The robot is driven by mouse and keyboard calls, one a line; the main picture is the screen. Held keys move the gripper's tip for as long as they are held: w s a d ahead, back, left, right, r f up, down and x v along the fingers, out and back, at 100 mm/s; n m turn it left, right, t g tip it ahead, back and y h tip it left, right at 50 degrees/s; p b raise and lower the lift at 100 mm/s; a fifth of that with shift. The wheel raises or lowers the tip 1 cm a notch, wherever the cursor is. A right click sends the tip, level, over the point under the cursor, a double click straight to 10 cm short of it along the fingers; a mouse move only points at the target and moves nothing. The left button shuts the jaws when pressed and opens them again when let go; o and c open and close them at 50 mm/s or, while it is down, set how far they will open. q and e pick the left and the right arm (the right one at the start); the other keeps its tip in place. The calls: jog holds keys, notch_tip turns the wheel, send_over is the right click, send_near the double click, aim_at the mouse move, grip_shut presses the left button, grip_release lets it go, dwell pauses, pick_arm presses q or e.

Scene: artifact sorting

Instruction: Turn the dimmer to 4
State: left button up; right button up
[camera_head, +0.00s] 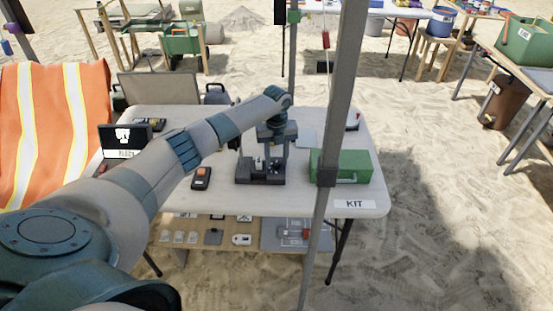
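My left arm reaches in from the left over the white table (230,203). My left gripper (268,150) points down at a dark grey device (258,178) near the table's middle. The gripper's dark body overlaps the device, and I cannot tell whether they touch. The fingers are too small and blended with the device to tell whether they are open or shut. No dimmer knob or number scale can be made out; the gripper may hide it. My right gripper is not in view.
A green box (341,165) stands right of the device, behind a grey upright pole (336,120). A white KIT label (354,204) is on the table's front edge. An orange-black handheld device (201,178) lies to the left. A lower shelf (215,238) holds small items.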

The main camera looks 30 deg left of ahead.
aim_at(277, 163)
pick_arm(q)
jog(key=shift+r, duration=0.1)
dwell(0.3)
jog(key=shift+r, duration=0.6)
notch_tip(277, 163, up, 4)
jog(key=shift+f+b, duration=0.1)
jog(key=shift+b, duration=0.55)
notch_tip(277, 163, up, 12)
jog(key=b, duration=0.2)
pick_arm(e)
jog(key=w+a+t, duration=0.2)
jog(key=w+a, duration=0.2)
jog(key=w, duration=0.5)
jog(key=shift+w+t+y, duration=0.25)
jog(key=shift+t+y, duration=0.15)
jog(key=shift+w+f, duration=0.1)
